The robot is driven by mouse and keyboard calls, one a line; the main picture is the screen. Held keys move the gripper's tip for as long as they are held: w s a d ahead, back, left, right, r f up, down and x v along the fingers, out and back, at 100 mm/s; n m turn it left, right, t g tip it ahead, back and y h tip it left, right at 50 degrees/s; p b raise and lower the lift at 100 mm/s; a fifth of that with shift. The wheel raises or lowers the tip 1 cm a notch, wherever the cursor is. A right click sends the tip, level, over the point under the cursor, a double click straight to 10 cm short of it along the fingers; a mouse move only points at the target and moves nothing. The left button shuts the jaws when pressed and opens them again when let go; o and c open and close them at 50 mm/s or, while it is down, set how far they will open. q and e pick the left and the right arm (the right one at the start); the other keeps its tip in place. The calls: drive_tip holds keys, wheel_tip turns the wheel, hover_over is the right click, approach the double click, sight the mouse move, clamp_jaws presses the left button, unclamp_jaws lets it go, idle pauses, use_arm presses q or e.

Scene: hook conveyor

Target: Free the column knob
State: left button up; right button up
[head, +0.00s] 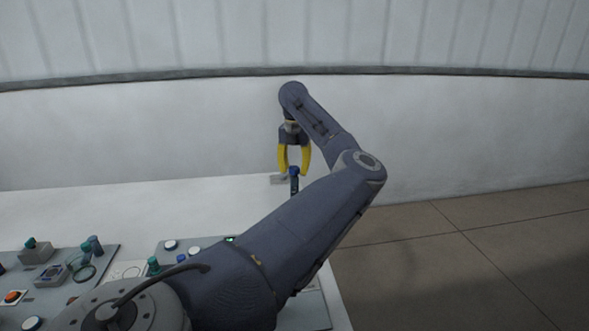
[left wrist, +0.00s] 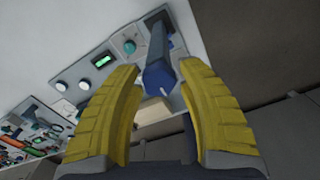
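In the left wrist view the blue column knob (left wrist: 158,68) shows between and beyond the two spread fingers of my left gripper (left wrist: 160,70). A gap shows on both sides of it, and I see no clear contact. The left gripper is open. My right gripper is in neither view.
A grey control panel (head: 108,254) with knobs and buttons lies at the front left. A second panel (head: 208,240), with a small green display, is partly hidden by my left arm. The white table top (head: 150,205) behind them is clear. The wall stands behind the table.

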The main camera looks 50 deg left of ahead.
use_arm(q)
clamp_jaws()
